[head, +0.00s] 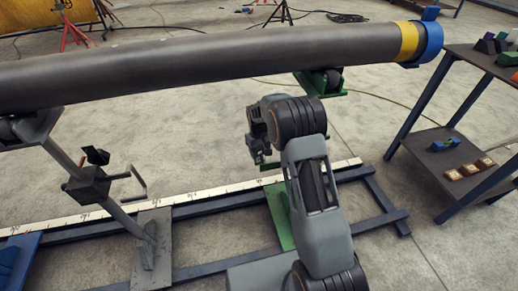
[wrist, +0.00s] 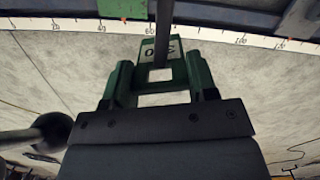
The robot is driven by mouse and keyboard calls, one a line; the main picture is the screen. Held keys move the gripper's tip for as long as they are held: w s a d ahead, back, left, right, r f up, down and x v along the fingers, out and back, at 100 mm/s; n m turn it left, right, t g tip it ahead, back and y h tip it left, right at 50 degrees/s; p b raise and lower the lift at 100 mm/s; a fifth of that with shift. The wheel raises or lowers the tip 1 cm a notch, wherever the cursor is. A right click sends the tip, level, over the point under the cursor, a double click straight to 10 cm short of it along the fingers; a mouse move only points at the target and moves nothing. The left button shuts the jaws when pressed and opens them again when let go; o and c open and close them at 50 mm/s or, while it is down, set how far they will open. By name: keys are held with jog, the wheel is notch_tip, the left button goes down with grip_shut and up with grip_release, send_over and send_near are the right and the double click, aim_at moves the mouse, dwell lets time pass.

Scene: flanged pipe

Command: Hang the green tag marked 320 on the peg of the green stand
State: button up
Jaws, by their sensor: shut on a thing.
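My gripper (wrist: 160,76) is shut on the green tag (wrist: 147,42), which shows between its fingers in the wrist view. The tag has a white label (wrist: 172,51) with dark digits, partly hidden. A dark grey bar (wrist: 164,22) runs down from the top of the wrist view and crosses in front of the label. I cannot tell whether the tag touches it. In the head view, my gripper is largely hidden by my arm. The green stand shows as a green roller support (head: 325,93) under the pipe and a green plate (head: 279,213) on the rail frame.
A long grey pipe (head: 190,62) with a yellow band and blue end spans the head view above my gripper. A blue-legged shelf (head: 447,147) with small blocks stands at right. A grey clamp post (head: 100,187) stands at left. A measuring strip (head: 190,196) lies along the blue rails.

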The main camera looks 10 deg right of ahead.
jog(key=shift+s+f, duration=0.15)
jog(key=shift+s, duration=1.2)
jog(key=o, duration=1)
